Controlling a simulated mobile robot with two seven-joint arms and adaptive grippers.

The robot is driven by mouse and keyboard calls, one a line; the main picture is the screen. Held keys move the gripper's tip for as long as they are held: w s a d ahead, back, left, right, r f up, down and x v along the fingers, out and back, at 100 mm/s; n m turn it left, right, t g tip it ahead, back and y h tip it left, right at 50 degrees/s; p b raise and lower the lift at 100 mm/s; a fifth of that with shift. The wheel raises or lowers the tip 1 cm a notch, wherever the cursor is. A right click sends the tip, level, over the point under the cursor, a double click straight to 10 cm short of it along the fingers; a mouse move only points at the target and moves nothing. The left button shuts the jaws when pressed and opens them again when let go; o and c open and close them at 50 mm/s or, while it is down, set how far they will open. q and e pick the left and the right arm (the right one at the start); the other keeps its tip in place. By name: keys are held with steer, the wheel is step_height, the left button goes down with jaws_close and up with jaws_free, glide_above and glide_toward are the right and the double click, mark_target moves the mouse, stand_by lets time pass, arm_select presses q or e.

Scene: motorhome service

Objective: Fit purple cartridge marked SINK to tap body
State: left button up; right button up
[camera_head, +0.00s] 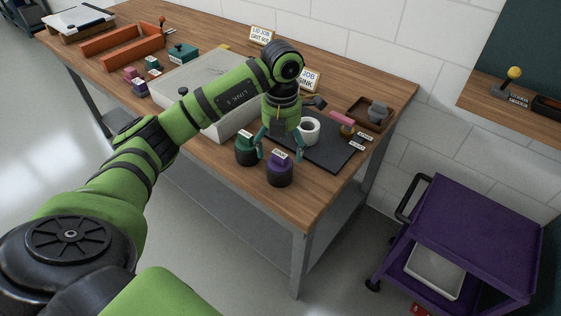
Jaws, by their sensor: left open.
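A dark pot with a purple top (280,172) stands upright near the table's front edge. Its small white label is too small to read, so I cannot tell if it says SINK. My left gripper (279,151) points down over the table with its fingers apart, just above or behind this purple top. Contact cannot be made out. A similar pot with a green top (245,153) stands just left of it. A white hollow cylinder (309,131) stands on a dark mat (335,153) right of the gripper. I cannot tell which thing is the tap body. My right gripper is out of view.
A large pale grey block (200,75) lies left of the gripper, partly behind my arm. A brown tray (358,108) with a grey part is at the right. Small coloured blocks and an orange tray (105,55) are far left. A purple cart (470,225) stands right.

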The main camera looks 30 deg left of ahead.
mark_target(280, 153)
arm_select(q)
steer(key=f, duration=0.1)
steer(key=f+p, duration=0.1)
steer(key=f, duration=0.1)
steer(key=shift+a+f, duration=0.25)
steer(key=shift+f, duration=0.35)
steer(key=c, duration=1.3)
steer(key=shift+r, duration=0.15)
steer(key=shift+w+r, duration=0.1)
steer(key=shift+r, duration=0.25)
step_height(280, 153, up, 7)
steer(key=shift+f+b, duration=0.15)
steer(key=shift+b, duration=0.95)
step_height(280, 153, up, 2)
steer(key=shift+r+p, duration=0.15)
steer(key=shift+p, duration=0.2)
steer(key=shift+r, duration=0.2)
